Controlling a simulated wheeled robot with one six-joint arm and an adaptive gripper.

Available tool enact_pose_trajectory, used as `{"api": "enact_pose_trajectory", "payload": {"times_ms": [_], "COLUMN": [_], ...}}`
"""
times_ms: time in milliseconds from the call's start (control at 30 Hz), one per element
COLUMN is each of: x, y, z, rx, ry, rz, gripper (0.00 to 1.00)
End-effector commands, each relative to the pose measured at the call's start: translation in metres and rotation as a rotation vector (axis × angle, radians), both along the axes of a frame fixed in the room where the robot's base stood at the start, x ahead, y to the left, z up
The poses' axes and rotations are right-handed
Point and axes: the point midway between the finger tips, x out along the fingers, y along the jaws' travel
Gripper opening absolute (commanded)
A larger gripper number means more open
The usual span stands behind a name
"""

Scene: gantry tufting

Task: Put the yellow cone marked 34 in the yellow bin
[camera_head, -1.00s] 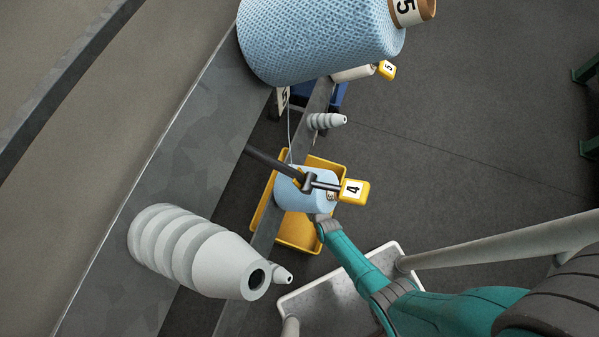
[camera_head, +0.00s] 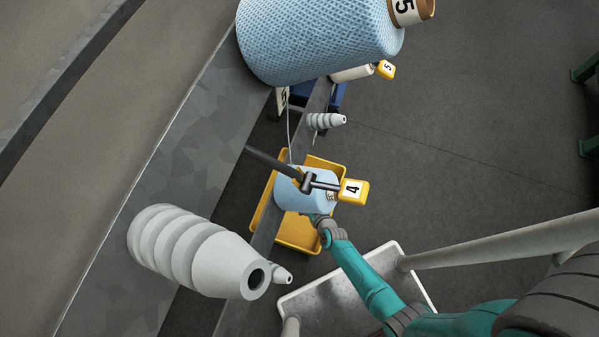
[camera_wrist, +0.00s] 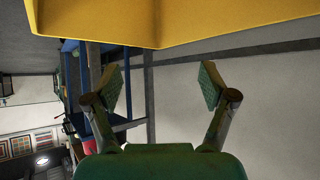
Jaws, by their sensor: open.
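No yellow cone marked 34 can be made out in either view. My gripper (camera_wrist: 160,84) is open in the wrist view, with nothing between its fingers. A yellow surface (camera_wrist: 180,22), perhaps the bin, spans the top of that view, beyond the fingertips.
A large blue cone (camera_head: 310,45) and grey ribbed holders (camera_head: 195,250) stand along the metal beam (camera_head: 190,150). A white-rimmed tray (camera_head: 335,290) lies below my arm.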

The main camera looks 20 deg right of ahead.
Motion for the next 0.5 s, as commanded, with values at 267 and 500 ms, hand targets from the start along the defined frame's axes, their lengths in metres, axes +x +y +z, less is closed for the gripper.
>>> {"api": "enact_pose_trajectory", "payload": {"times_ms": [267, 500], "x": [-0.014, -0.023], "y": [0.0, 0.001], "z": [0.011, 0.017], "rx": [0.002, 0.001], "ry": [-0.001, 0.0], "rz": [-0.001, 0.0], "gripper": [0.83, 0.83]}}
